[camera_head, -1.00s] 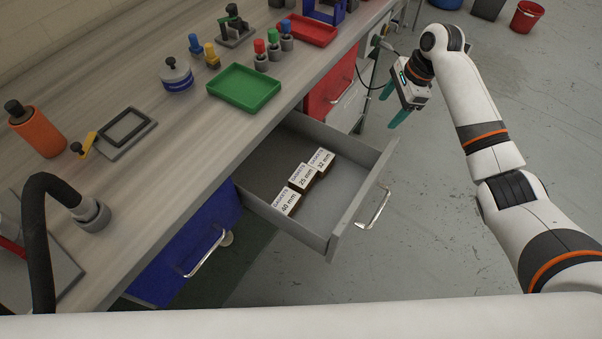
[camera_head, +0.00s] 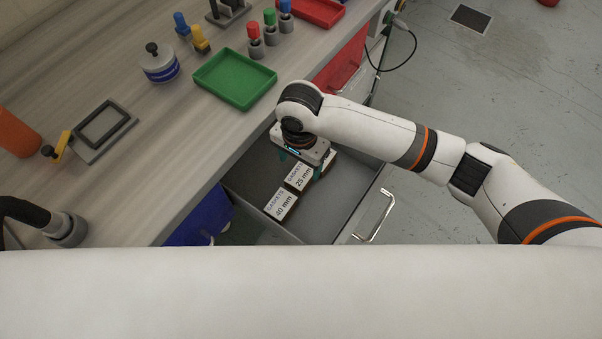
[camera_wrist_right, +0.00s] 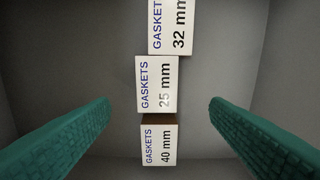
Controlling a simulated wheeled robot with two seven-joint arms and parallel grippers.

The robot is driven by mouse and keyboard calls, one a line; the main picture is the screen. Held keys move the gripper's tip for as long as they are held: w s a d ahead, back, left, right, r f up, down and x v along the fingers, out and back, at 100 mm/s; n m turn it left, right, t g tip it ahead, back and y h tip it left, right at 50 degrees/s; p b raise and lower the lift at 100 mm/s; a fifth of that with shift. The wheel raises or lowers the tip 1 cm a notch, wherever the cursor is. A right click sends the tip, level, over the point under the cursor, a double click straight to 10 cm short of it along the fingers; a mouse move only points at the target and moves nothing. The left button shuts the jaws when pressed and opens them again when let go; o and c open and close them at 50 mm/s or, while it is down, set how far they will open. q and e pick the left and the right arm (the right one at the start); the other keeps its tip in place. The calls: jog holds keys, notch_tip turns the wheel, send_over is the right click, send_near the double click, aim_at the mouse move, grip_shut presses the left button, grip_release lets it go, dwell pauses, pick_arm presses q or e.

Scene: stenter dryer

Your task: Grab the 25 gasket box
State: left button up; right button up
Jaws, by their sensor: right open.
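The 25 mm gasket box (camera_head: 298,175) lies in the open grey drawer with its white label up. In the right wrist view the 25 mm box (camera_wrist_right: 157,85) sits in the middle of the row, between the 32 mm box (camera_wrist_right: 172,27) and the 40 mm box (camera_wrist_right: 159,146). The 40 mm box (camera_head: 281,204) also shows in the head view; the 32 mm box is mostly hidden there by my right gripper. My right gripper (camera_head: 302,165) is over the drawer, above the boxes. Its green fingers (camera_wrist_right: 160,115) are apart with nothing held. My left gripper is not in view.
The drawer (camera_head: 337,212) is pulled out under the workbench, its walls around the boxes. A green tray (camera_head: 235,79), colored-top bottles and a blue-white pot (camera_head: 159,63) stand on the bench. Bare drawer floor lies to both sides of the boxes.

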aim_at(301, 175)
jog(key=f, duration=0.8)
jog(key=shift+w+b, duration=0.3)
jog(key=shift+w, duration=0.1)
jog(key=c, duration=1.1)
